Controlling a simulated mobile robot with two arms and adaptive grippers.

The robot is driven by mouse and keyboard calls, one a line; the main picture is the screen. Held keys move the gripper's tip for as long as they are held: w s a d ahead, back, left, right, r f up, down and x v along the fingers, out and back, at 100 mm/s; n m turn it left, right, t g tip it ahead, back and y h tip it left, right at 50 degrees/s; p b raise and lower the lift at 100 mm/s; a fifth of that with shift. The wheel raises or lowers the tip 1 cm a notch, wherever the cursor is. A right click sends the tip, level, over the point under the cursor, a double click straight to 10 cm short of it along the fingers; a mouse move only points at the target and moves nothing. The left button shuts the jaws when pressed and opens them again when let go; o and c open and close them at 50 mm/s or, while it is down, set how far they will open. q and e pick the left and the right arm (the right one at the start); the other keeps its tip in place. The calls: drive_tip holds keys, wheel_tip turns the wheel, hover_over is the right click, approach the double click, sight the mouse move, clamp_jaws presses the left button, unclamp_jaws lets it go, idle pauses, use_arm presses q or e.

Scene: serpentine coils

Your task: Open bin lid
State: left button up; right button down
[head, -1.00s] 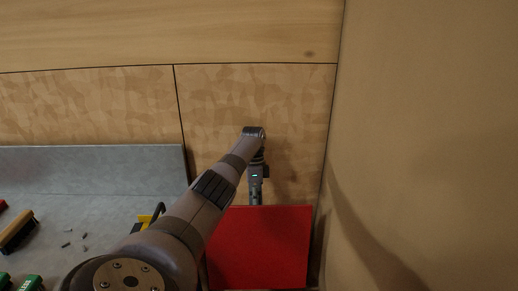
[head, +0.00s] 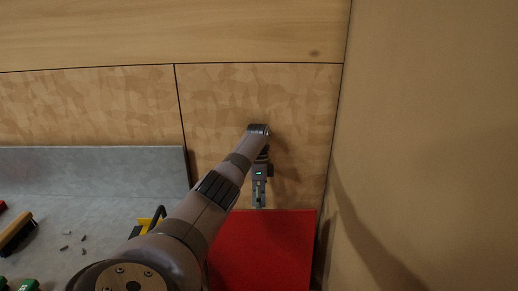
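The bin's red lid (head: 265,250) shows at the bottom centre of the head view, beside the grey workbench and close to the right wall. It looks flat and closed. The bin's body is hidden below the lid. My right gripper is not in view.
The grey workbench (head: 95,180) with a raised back stands at the left. On it lie a brush (head: 16,233), several small dark pieces, a yellow-and-black tool (head: 150,222) partly behind my arm, and green items. A wooden wall closes off the right side.

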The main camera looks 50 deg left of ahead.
use_arm(q)
drive_tip(key=s+v, duration=0.1)
drive_tip(key=v, duration=1)
drive_tip(key=shift+d+t, duration=0.2)
drive_tip(key=shift+t, duration=0.1)
drive_tip(key=shift+s+r, duration=0.1)
